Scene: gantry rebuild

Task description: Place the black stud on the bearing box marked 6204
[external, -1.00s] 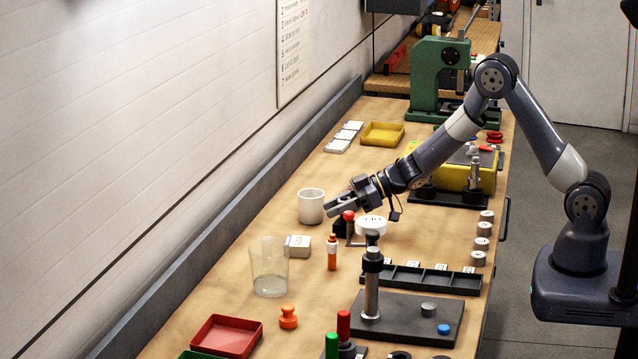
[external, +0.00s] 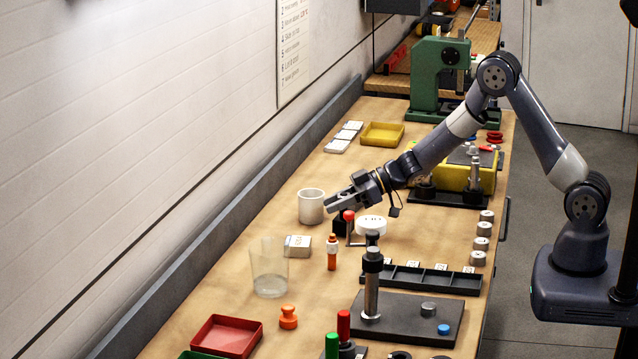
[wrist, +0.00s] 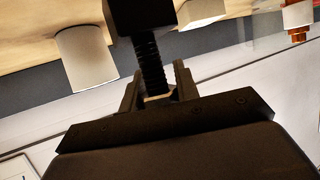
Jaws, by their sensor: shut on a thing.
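My gripper (external: 338,203) is shut on the black stud and holds it above the bench. In the wrist view the jaws (wrist: 156,92) close around the stud's threaded shank (wrist: 150,62), with its black block-like end (wrist: 143,16) beyond them. In the external view a dark block below the jaws, beside a red ball, seems to be the stud's end; I cannot tell for sure. A small box (external: 298,246) with a pale label sits on the bench nearer the camera; its marking is unreadable. It also shows partly at the wrist view's top edge (wrist: 202,12).
A white mug (external: 311,206) stands close to the left of my gripper. A clear glass (external: 269,268) and an orange-and-white bottle (external: 332,253) stand near the box. A black divided tray (external: 432,280) lies to the right. Several small white boxes (external: 340,146) lie farther back.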

